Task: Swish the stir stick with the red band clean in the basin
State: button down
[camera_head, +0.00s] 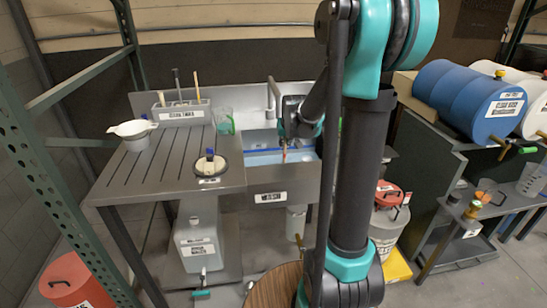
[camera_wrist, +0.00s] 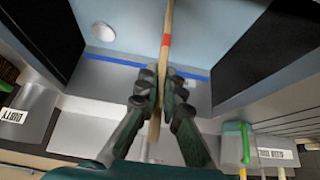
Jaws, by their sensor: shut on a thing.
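My gripper (camera_wrist: 158,95) is shut on a pale wooden stir stick (camera_wrist: 168,14) with a red band (camera_wrist: 166,40). The stick runs between the fingers, and the band sits beyond the fingertips. In the head view my gripper (camera_head: 287,138) is over the basin (camera_head: 300,170), which is set in the steel counter, and a bit of the stick (camera_head: 284,156) shows below it. The basin's pale blue inside also shows in the wrist view (camera_wrist: 215,25), with a blue line along its wall. I cannot tell whether the stick's tip touches the water.
A grey holder (camera_head: 180,116) with several sticks stands at the back of the slatted drainboard.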

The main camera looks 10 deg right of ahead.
jog(key=shift+a, duration=4.75)
jog(key=d, duration=1)
jog(key=shift+r, duration=0.1)
notch_tip(320, 180, up, 10)
notch_tip(320, 180, up, 12)
